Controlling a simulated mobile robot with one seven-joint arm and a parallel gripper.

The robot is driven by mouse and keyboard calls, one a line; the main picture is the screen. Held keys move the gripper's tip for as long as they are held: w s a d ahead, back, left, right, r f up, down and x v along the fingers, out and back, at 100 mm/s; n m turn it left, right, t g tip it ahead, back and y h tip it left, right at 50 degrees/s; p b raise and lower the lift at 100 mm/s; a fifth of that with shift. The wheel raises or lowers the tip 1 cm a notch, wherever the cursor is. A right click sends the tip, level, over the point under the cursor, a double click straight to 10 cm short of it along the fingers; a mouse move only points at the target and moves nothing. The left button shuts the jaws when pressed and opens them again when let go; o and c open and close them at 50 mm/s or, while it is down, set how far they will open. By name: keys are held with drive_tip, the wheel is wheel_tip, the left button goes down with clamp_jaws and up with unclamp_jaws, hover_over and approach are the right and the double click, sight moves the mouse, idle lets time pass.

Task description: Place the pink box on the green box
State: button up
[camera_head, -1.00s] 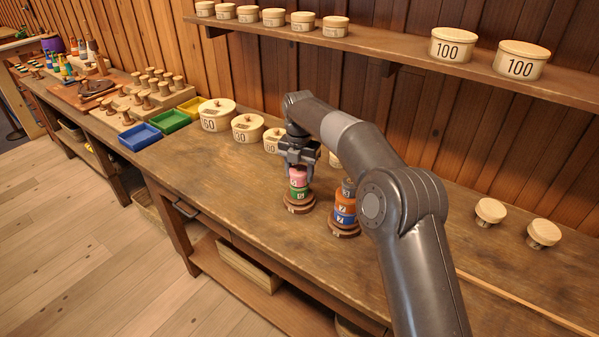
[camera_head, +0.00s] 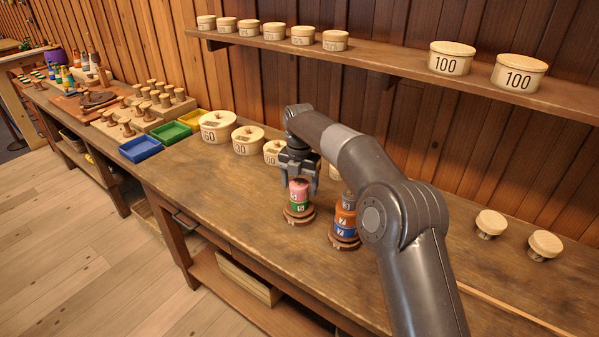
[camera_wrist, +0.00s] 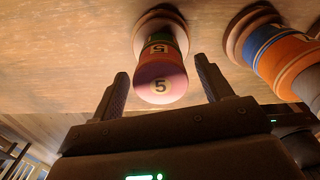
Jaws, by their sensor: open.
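The pink box (camera_head: 299,187), a short turned spool, sits upright on the green box (camera_head: 299,206), which stands on a brown round base on the bench. The wrist view shows the pink box (camera_wrist: 160,83) end-on with a 5 on it, the green box (camera_wrist: 174,40) partly hidden behind it. My gripper (camera_head: 299,178) is just above the stack, fingers pointing down. In the wrist view my gripper (camera_wrist: 162,71) is open, one finger on each side of the pink box, with gaps visible between.
An orange and blue spool stack (camera_head: 344,218) with a grey top stands close to the right. Lidded round boxes (camera_head: 247,140) line the back of the bench. Blue (camera_head: 140,149) and green (camera_head: 170,133) trays lie left. The front bench area is clear.

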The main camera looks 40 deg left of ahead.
sight(299, 183)
wheel_tip(299, 183, up, 12)
drive_tip(key=shift+f, duration=0.15)
idle(0.3)
